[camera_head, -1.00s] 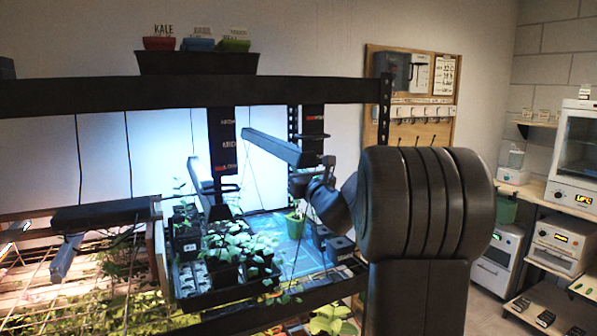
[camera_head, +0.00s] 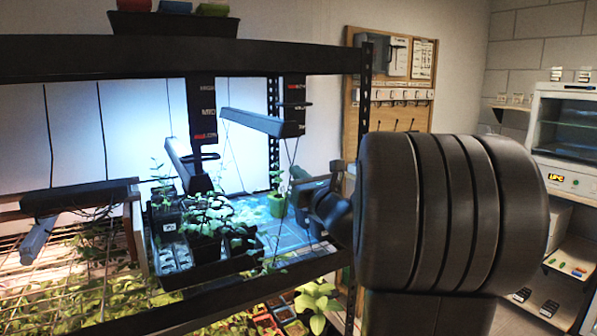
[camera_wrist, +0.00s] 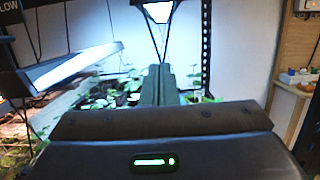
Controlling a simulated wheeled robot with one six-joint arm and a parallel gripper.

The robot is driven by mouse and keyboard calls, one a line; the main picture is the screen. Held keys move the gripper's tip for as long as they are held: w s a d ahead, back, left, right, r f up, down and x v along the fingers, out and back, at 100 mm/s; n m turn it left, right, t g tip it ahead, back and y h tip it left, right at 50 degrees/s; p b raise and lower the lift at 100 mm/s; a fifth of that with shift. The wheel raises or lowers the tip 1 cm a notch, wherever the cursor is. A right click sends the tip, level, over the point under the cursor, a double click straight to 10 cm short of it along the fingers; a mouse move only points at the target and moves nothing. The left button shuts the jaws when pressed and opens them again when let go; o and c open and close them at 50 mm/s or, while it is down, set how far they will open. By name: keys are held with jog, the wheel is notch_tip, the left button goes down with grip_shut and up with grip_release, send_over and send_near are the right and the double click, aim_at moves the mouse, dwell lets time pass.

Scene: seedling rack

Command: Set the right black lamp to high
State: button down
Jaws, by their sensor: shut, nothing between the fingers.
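The right black lamp (camera_head: 258,122) is a dark slanted bar hung on thin cords beneath the rack's top beam. Its dark label strip (camera_head: 293,92) hangs behind its right end; a reddish mark shows, but the lettering is too small to read surely. My gripper (camera_head: 298,187) is below and slightly right of that lamp's right end, apart from it and partly hidden by my arm. In the wrist view my gripper's fingers (camera_wrist: 158,84) are together and empty. A lamp bar (camera_wrist: 70,68) lies left of them and a lit lamp (camera_wrist: 157,11) hangs above; which is which I cannot tell.
The left lamp (camera_head: 183,163) hangs lower, beside a strip (camera_head: 202,112) reading HIGH, MID and LOW. A seedling tray (camera_head: 213,270) and a green pot (camera_head: 277,206) stand below. The top beam (camera_head: 120,58) and perforated post (camera_head: 365,90) bound the space.

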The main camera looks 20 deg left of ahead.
dwell(0.4)
jog(key=w+a+r+p, duration=0.5)
jog(key=w+a+r, duration=0.1)
jog(key=a, duration=0.1)
jog(key=shift+a+r, duration=0.15)
dwell(0.7)
